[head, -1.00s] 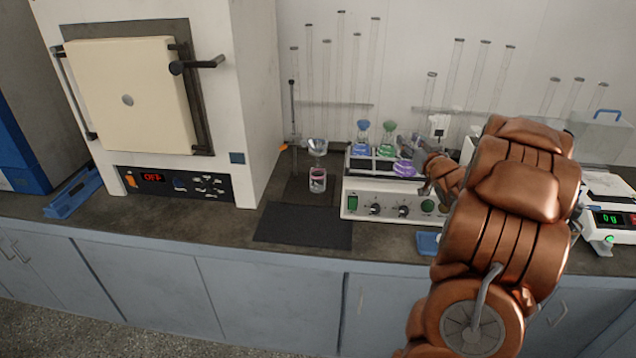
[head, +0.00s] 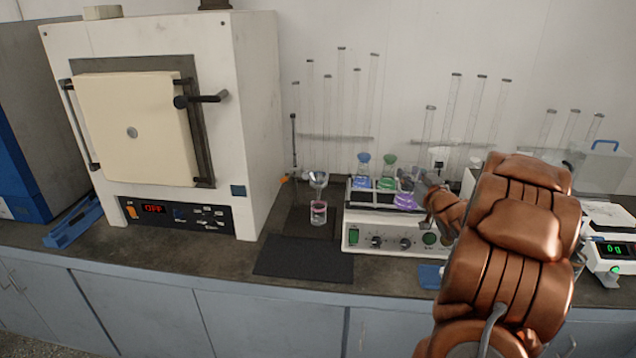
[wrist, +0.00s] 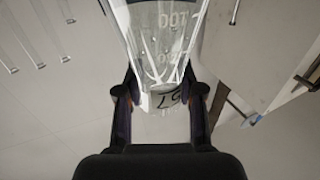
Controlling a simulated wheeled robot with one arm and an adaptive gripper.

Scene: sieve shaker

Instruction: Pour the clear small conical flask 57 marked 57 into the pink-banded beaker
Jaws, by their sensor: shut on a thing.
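My gripper (wrist: 165,98) is shut on a clear conical flask (wrist: 165,45). Black marks near its narrow part look like 57, and pale volume marks show on its wall. In the head view my gripper (head: 408,182) is over the right end of the shaker, close to a purple flask, and the held flask is hard to make out there. The pink-banded beaker (head: 318,214) stands upright on the bench to the left of the shaker, apart from my gripper. It looks mostly clear, with a pink band around it.
A funnel (head: 318,180) on a stand is just above the beaker. The shaker (head: 385,238) carries blue, green and purple (head: 405,201) flasks. A dark mat (head: 303,258) lies in front of the beaker. A furnace (head: 150,120) is at left, a balance (head: 610,245) at right. Glass tubes line the wall.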

